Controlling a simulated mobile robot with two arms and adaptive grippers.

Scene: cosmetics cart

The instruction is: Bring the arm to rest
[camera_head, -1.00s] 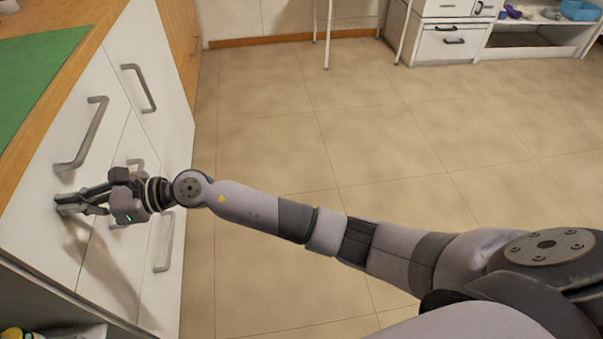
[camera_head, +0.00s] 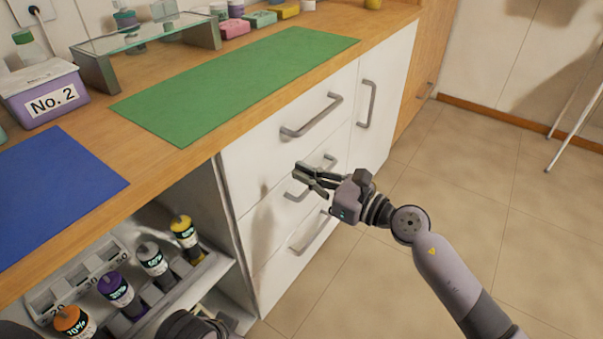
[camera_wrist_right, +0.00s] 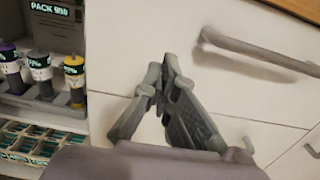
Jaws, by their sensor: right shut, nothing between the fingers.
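My right gripper (camera_head: 303,178) is shut and empty in front of the white drawer fronts (camera_head: 272,168) below the worktop. Its arm comes in from the lower right. In the head view its fingers overlap a middle drawer handle (camera_head: 328,162); I cannot tell whether they touch it. In the right wrist view the fingertips (camera_wrist_right: 163,72) come together with nothing between them, against a white panel (camera_wrist_right: 128,40).
A wooden worktop (camera_head: 205,165) carries a green mat (camera_head: 240,80), a blue mat (camera_head: 55,190) and a purple box (camera_head: 45,100). An open shelf at lower left holds several bottles (camera_head: 152,260). Open floor (camera_head: 480,190) lies to the right.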

